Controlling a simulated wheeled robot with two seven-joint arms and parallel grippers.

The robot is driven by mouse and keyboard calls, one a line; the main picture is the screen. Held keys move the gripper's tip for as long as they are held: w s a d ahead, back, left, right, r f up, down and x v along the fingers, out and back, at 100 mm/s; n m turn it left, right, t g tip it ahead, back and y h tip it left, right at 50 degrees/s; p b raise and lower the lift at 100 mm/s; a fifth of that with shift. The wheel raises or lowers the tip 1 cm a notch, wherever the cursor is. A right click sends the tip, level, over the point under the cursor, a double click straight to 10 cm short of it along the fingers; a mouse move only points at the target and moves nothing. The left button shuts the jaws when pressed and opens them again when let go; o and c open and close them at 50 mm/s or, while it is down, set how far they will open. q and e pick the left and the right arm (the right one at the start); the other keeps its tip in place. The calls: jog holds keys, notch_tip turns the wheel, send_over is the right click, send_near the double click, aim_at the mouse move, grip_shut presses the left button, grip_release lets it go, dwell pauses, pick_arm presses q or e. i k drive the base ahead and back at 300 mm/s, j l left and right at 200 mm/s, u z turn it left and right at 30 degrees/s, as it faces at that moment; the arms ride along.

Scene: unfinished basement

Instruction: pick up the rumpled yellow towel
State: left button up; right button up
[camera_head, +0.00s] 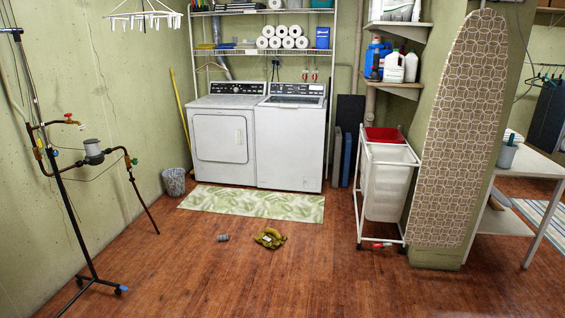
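The rumpled yellow towel (270,238) lies in a small heap on the wooden floor, just in front of the green leaf-patterned rug (252,204). It looks dark olive-yellow and is apart from the things around it. Neither of my grippers shows in the head view.
A small grey cylinder (223,238) lies left of the towel. A washer (291,143) and dryer (221,140) stand behind the rug, with a wastebasket (174,182) at left. A white laundry cart (390,185) and ironing board (462,130) stand right. The near middle floor is clear.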

aim_at(271, 238)
jog(key=i, duration=1.85)
jog(key=i+l, duration=0.1)
jog(key=i, duration=1.8)
jog(key=i+u, duration=0.3)
jog(key=i, duration=0.25)
